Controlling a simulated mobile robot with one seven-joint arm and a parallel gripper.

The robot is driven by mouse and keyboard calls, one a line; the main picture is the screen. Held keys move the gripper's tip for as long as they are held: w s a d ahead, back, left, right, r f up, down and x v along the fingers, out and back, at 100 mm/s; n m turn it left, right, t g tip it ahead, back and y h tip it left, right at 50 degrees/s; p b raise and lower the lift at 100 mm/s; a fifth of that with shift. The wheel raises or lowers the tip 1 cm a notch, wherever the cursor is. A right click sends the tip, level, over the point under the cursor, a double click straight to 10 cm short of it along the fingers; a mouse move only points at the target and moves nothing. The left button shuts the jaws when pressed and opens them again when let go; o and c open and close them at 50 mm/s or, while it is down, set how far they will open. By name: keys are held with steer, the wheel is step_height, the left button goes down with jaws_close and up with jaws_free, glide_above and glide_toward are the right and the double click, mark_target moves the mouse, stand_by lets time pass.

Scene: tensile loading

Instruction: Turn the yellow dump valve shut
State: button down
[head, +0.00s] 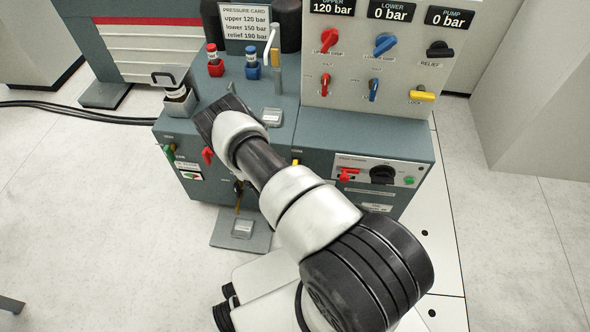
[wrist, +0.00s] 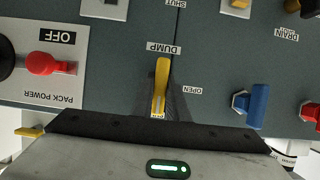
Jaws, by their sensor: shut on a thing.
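The yellow dump valve handle (wrist: 161,85) stands out from the grey-blue cabinet front, below its DUMP label in the wrist view. That view is upside down, with the SHUT label at the top edge and the OPEN label to the handle's right. My gripper (wrist: 160,116) is shut on the handle's near end; its fingers are mostly hidden behind its dark front edge. In the head view a small yellow part of the valve (head: 296,162) shows beside my arm, which hides my gripper there.
In the wrist view a blue lever (wrist: 257,105) and a red lever (wrist: 310,111) stand right of the valve. The red pack power switch (wrist: 52,64) is at left. The gauge panel (head: 380,75) rises above the cabinet. Clear floor (head: 515,250) lies to the right.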

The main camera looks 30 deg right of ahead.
steer(key=shift+d, duration=0.1)
stand_by(0.3)
steer(key=c, duration=1.7)
jaws_free()
steer(key=shift+r, duration=0.1)
